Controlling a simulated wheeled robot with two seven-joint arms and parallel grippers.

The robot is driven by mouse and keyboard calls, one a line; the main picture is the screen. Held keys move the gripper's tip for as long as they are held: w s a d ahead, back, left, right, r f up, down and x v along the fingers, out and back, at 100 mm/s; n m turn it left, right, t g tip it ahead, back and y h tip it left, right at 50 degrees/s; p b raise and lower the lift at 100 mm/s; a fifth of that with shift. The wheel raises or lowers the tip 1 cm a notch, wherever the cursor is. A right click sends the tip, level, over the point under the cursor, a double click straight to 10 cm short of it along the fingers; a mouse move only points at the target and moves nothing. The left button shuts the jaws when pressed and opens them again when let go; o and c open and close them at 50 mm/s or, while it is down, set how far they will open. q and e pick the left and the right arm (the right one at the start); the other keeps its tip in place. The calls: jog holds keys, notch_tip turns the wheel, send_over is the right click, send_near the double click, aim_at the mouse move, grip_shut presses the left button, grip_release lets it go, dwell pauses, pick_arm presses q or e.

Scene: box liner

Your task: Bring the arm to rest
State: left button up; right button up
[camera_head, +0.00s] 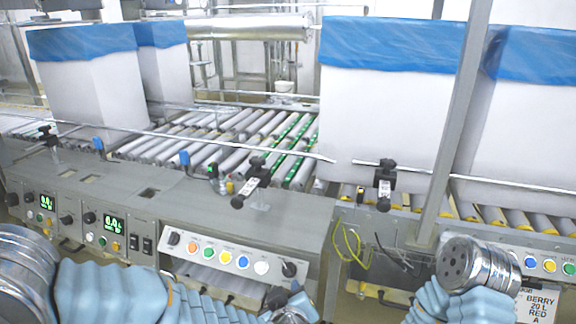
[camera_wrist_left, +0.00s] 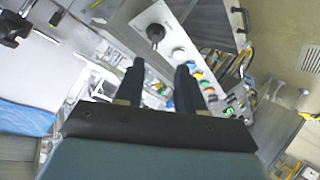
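My left arm comes in low from the left in a pale blue sleeve. Its dark gripper (camera_head: 280,298) is small and partly cut off at the bottom edge in the head view, in front of the button panel (camera_head: 232,255). In the left wrist view the two dark fingers of the left gripper (camera_wrist_left: 158,82) stand apart with nothing between them. The panel's knob and buttons (camera_wrist_left: 180,53) show beyond the fingertips. My right arm shows at the lower right with a silver joint and blue sleeve; its gripper is not in view.
A roller conveyor (camera_head: 215,130) runs behind the grey control housing (camera_head: 165,195). White boxes with blue liners (camera_head: 390,110) stand on it at the right, others (camera_head: 90,85) at the left. A metal post (camera_head: 455,125) rises near my right arm. Loose wires (camera_head: 350,243) hang beside the housing.

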pick_arm(q)
jog(key=w+a+f+m+g+h, duration=0.1)
jog(key=a+f+m+g, duration=0.15)
jog(key=f, duration=0.75)
jog(key=w+a+f+m+g+h, duration=0.1)
jog(key=a+f+g, duration=0.15)
jog(key=f, duration=0.75)
jog(key=s+a+f+m+g+h, duration=0.1)
jog(key=s+a+f+g, duration=0.4)
jog(key=s+f, duration=0.8)
jog(key=shift+s+a+f+g+h, duration=0.25)
jog(key=shift+s+f+g+h, duration=0.1)
jog(key=shift+f+g+h, duration=0.4)
